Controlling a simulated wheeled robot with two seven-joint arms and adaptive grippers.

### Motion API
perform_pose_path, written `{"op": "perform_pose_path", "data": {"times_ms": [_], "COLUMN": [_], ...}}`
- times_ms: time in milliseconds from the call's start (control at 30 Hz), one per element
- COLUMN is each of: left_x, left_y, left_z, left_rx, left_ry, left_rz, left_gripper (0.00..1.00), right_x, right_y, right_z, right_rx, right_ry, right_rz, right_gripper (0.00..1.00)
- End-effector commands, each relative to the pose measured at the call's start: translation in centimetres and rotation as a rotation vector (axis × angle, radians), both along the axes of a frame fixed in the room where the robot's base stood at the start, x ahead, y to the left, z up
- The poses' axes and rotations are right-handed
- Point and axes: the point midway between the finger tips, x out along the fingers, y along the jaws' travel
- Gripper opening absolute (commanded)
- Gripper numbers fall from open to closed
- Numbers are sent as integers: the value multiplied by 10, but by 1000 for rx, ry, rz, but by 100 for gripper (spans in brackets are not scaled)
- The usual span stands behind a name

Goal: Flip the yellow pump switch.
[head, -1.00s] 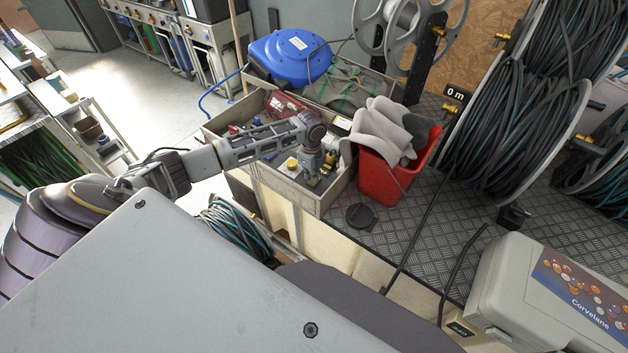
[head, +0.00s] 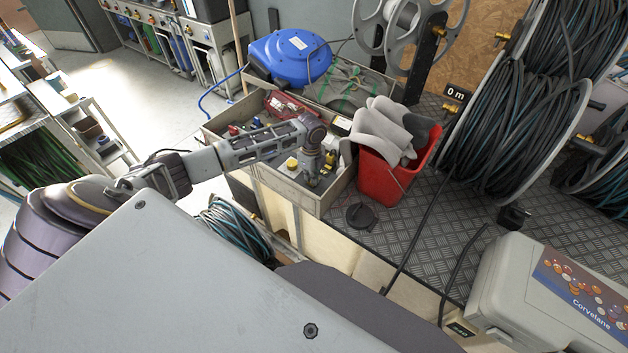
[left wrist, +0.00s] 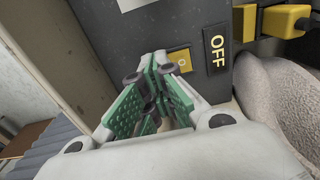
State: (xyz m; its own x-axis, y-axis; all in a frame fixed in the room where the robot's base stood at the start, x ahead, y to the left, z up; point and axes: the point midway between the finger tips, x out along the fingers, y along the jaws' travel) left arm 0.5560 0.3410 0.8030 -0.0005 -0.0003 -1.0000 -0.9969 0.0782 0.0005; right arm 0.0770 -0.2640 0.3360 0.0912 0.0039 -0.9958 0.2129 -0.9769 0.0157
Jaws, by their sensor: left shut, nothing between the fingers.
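In the left wrist view the yellow pump switch (left wrist: 181,62) sits on a dark panel, beside a black label (left wrist: 216,48) reading OFF in yellow. One finger partly covers the switch. My left gripper (left wrist: 152,76), with green finger pads, is shut and empty. Its tips are right by the switch's left side; whether they touch it I cannot tell. In the head view my left gripper (head: 311,168) points down into the right part of a grey tray, left of the red bucket. The switch cannot be made out there. My right gripper is not in view.
The red bucket (head: 384,180) with grey gloves (head: 378,132) stands close to the right of my left gripper. A yellow-capped part (head: 292,163) is just left of it. A yellow fitting (left wrist: 283,20) and grey cloth (left wrist: 275,95) border the panel.

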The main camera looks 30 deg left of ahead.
Motion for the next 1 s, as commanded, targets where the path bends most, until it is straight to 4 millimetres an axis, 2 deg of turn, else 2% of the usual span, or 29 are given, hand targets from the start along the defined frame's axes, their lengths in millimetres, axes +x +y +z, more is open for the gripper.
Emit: {"op": "perform_pose_path", "data": {"times_ms": [1000], "left_x": [0], "left_y": [0], "left_z": [-10], "left_rx": [0], "left_ry": [0], "left_rz": [0], "left_gripper": [0], "right_x": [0], "right_y": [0], "right_z": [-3], "right_rx": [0], "right_ry": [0], "right_rz": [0], "right_gripper": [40]}}
